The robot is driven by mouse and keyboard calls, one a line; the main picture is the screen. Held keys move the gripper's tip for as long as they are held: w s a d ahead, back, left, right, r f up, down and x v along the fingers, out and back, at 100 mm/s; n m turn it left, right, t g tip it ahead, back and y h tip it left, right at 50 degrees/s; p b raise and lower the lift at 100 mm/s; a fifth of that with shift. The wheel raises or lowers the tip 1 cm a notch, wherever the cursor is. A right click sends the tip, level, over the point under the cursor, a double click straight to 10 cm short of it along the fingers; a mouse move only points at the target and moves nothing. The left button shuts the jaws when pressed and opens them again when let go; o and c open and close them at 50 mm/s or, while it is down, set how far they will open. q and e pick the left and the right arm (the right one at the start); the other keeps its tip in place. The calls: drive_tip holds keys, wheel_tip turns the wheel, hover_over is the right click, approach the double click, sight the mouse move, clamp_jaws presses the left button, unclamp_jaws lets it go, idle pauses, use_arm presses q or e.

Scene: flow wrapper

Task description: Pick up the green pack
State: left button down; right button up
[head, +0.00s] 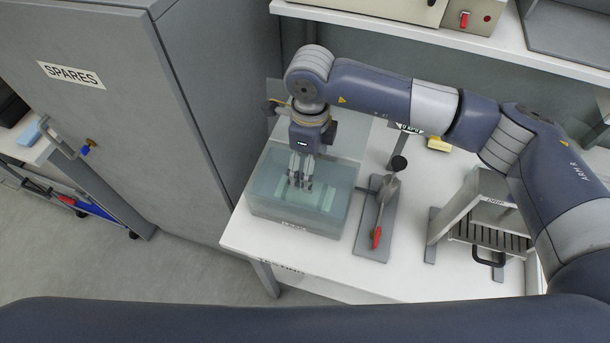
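My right gripper (301,184) points down into a translucent blue-green bin (262,208) on the white table. Its fingers reach below the bin's rim. Whether they are apart or closed on something is too small to tell. Pale green shapes, possibly the green pack (328,199), show inside the bin beside the fingertips. Their outlines are blurred by the bin's tinted wall, and the fingers partly cover that area. My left gripper is not in view.
A lever device with a red handle tip (376,238) stands right of the bin. A grey press-like stand (468,215) is further right, partly behind my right arm. A grey SPARES cabinet (120,110) rises at left. A shelf (440,38) runs above the back.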

drive_tip(key=f, duration=0.2)
drive_tip(key=s+f+p, duration=0.1)
drive_tip(key=f, duration=0.1)
drive_tip(key=shift+f+p, duration=0.3)
drive_tip(key=shift+f, duration=0.05)
drive_tip(key=shift+f+p, duration=0.35)
drive_tip(key=shift+p, duration=0.05)
wheel_tip(320, 180, down, 4)
drive_tip(key=shift+a+f+p, duration=0.1)
drive_tip(key=shift+p, duration=0.9)
drive_tip(key=shift+f, duration=0.15)
drive_tip(key=shift+w, duration=0.1)
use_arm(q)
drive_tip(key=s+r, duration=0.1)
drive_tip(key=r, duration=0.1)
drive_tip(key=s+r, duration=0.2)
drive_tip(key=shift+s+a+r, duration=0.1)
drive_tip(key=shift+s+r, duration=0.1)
use_arm(e)
drive_tip(key=c, duration=1.1)
